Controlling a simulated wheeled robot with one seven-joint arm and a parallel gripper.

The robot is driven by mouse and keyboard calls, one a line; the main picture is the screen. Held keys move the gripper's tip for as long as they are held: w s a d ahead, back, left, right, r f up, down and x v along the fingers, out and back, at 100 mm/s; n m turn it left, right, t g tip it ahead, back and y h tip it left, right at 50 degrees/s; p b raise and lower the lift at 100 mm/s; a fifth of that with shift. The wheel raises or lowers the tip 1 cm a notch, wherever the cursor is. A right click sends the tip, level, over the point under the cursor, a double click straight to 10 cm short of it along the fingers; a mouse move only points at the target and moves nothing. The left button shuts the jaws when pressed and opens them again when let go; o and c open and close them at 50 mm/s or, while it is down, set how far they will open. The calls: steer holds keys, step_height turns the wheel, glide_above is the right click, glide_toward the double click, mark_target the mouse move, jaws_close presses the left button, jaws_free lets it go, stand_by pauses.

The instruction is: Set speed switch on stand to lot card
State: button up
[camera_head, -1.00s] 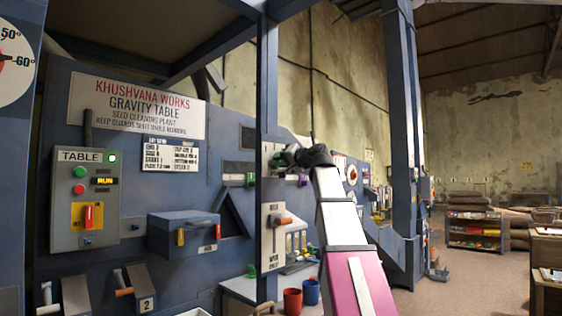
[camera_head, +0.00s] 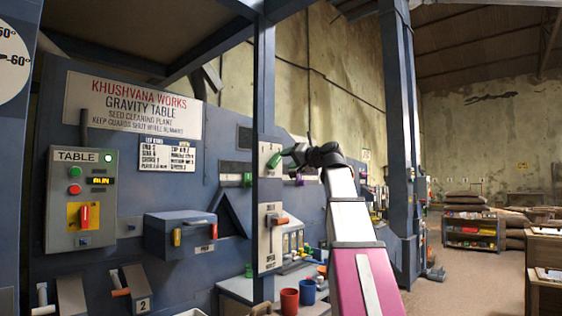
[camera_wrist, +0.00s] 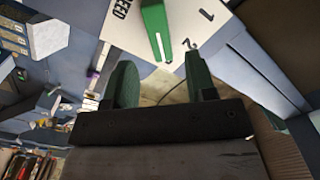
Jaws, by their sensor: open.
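The speed switch's pale plate (camera_head: 266,148) is on the blue post, mid-picture in the head view. In the wrist view the plate (camera_wrist: 178,12) shows part of the word SPEED and the numerals 1 and 2. Its green lever (camera_wrist: 155,25), with a white line, has its tip left of the 2; what it points at is unclear. My gripper (camera_wrist: 160,85) is open and empty, its green fingers apart, with the lever between and just beyond the tips. In the head view my gripper (camera_head: 291,152) is close to the plate. The lot card (camera_head: 167,155) is on the blue panel, its lines too small to read surely.
A grey TABLE control box (camera_head: 82,200) and a blue box (camera_head: 181,235) are on the panel at left. Another plate with an orange-handled lever (camera_head: 270,235) is lower on the post. Red (camera_head: 289,301) and blue (camera_head: 307,291) cups stand below. Open floor lies at right.

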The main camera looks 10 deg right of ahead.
steer(key=v, duration=0.5)
stand_by(0.4)
